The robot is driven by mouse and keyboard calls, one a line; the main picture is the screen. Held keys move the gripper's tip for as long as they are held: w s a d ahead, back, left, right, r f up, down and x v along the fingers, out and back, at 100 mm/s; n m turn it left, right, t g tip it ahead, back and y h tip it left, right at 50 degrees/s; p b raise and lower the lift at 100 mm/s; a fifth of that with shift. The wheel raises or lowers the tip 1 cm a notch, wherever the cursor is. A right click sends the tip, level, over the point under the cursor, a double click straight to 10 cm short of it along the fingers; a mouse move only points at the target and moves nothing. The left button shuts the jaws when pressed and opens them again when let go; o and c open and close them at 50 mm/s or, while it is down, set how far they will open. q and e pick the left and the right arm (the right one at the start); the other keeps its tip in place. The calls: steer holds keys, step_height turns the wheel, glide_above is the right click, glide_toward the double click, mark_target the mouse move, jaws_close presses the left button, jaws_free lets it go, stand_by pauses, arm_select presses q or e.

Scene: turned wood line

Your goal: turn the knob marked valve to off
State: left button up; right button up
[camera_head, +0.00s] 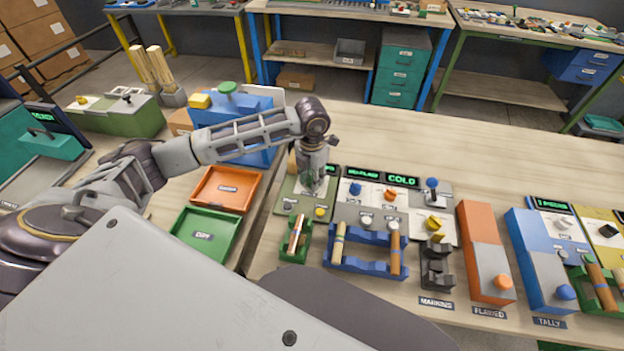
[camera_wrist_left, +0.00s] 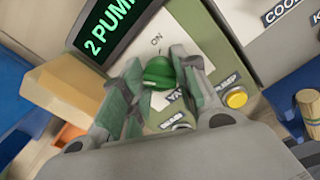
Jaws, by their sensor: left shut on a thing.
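The green knob (camera_wrist_left: 158,72) sits on a white plate of a pale green control panel (camera_wrist_left: 205,35). The word ON shows above it in the wrist view; the label below is partly covered by my fingers, so its full wording is hidden. My left gripper (camera_wrist_left: 154,88) is shut on the green knob, one finger on each side. In the head view the left gripper (camera_head: 313,186) reaches down onto the panel (camera_head: 289,190) and covers the knob. My right gripper is in neither view.
A yellow button (camera_wrist_left: 236,98) is close beside the right finger, and a tan block (camera_wrist_left: 62,84) is left of the panel. The neighbouring panel has a blue knob (camera_head: 355,187) and an orange knob (camera_head: 390,193). A green rack (camera_head: 295,252) stands in front.

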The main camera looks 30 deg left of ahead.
arm_select(q)
steer(key=shift+n, duration=0.9)
steer(key=shift+w+r, duration=0.1)
steer(key=o, duration=0.8)
steer(key=shift+c, duration=0.2)
steer(key=shift+r, duration=0.1)
step_height(320, 180, up, 12)
steer(key=shift+f, duration=0.2)
stand_by(0.4)
